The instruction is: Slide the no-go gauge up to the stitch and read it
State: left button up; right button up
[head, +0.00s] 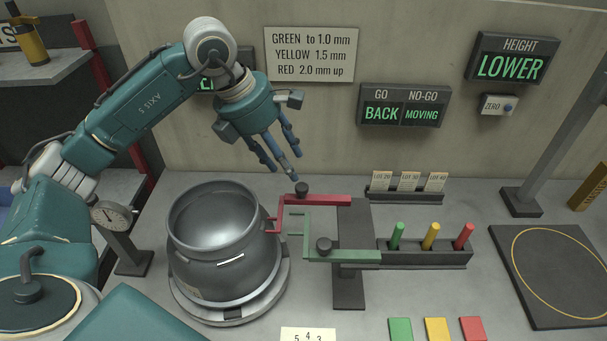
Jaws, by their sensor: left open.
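The red gauge (318,200), which I take for the no-go gauge, has a black knob (301,187) on top. Its forked left end is close to the right side of a grey metal pot (228,265); I cannot tell whether it touches. A short bright strip (231,260) on the pot's front may be the stitch. The green gauge (340,256) with its own black knob (324,244) sits nearer. My left gripper (283,166) is open, its fingers pointing down just above and left of the red gauge's knob. My right gripper is not in view.
The wall display (404,106) reads GO BACK and NO-GO MOVING. The height display (511,60) reads LOWER. A rack (428,256) holds green, yellow and red pegs. A dark mat (560,280) lies right.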

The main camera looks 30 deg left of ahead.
aim_at(301, 186)
pick_arm(q)
jog(key=p+x, duration=0.2)
jog(key=x, duration=0.5)
jog(key=shift+f, duration=0.1)
jog(key=shift+w+d+f, duration=0.15)
jog(key=shift+f, duration=0.3)
grip_shut()
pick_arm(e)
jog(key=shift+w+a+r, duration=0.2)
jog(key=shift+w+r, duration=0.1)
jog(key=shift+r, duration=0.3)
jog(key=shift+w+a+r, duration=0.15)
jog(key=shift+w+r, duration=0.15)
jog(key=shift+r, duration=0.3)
